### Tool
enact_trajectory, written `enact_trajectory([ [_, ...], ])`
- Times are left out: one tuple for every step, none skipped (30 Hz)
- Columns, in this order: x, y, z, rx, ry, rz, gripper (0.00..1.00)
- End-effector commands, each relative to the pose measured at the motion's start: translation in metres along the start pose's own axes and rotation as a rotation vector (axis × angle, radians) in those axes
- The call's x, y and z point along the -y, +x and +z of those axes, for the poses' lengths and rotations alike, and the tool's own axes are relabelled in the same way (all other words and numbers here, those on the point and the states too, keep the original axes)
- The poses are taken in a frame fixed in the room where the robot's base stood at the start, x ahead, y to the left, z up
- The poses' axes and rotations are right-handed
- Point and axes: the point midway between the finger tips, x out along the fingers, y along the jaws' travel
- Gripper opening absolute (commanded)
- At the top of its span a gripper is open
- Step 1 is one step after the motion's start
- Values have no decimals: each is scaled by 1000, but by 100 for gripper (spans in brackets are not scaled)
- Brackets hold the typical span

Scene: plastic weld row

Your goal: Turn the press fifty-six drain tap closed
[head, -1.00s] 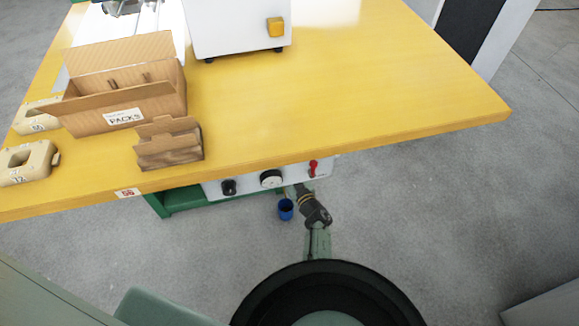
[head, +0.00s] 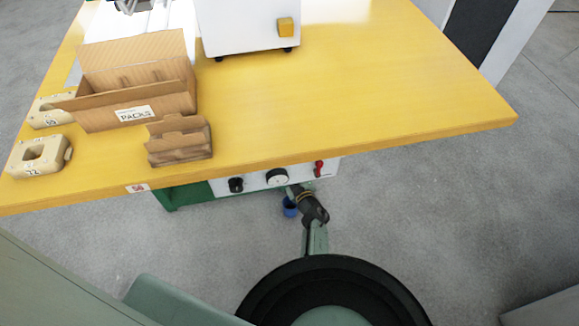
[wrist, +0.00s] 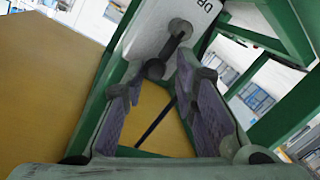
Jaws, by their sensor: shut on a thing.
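The drain tap (wrist: 155,68) is a black lever on a white panel with a partly hidden "DR" label, seen in the wrist view. My gripper (wrist: 158,80) has its two purple-padded fingers on either side of the lever's end and is shut on it. In the head view my gripper (head: 298,190) is low at the press's front panel (head: 255,183), under the table edge. The tap itself is hidden there by my gripper and the table. A red and white tag reading 56 (head: 137,188) is on the table edge above.
A red lever (head: 319,169), a round gauge (head: 277,177) and a black knob (head: 236,185) are on the panel. The yellow tabletop (head: 370,90) overhangs. Grey floor is clear at right.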

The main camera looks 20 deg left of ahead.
Motion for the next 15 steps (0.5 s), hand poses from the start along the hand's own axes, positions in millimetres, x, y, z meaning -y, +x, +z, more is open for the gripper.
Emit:
enact_trajectory([
  [-3, -2, 7, 16, -1, 7, 0],
  [-3, -2, 7, 16, 0, 7, 0],
  [-3, -2, 7, 16, 0, 7, 0],
  [-3, -2, 7, 16, 0, 7, 0],
  [-3, -2, 7, 16, 0, 7, 0],
  [-3, -2, 7, 16, 0, 7, 27],
  [-3, -2, 7, 16, 0, 7, 29],
  [-3, -2, 7, 16, 1, 7, 31],
  [-2, -2, 7, 16, 1, 7, 34],
  [-2, -2, 6, 15, 1, 7, 36],
  [-2, -2, 6, 15, 1, 6, 38],
  [-2, -2, 6, 13, 2, 6, 41],
  [-2, -2, 5, 13, 2, 5, 43],
  [-1, -2, 5, 12, 2, 5, 45],
  [-1, -2, 5, 11, 2, 4, 46],
])
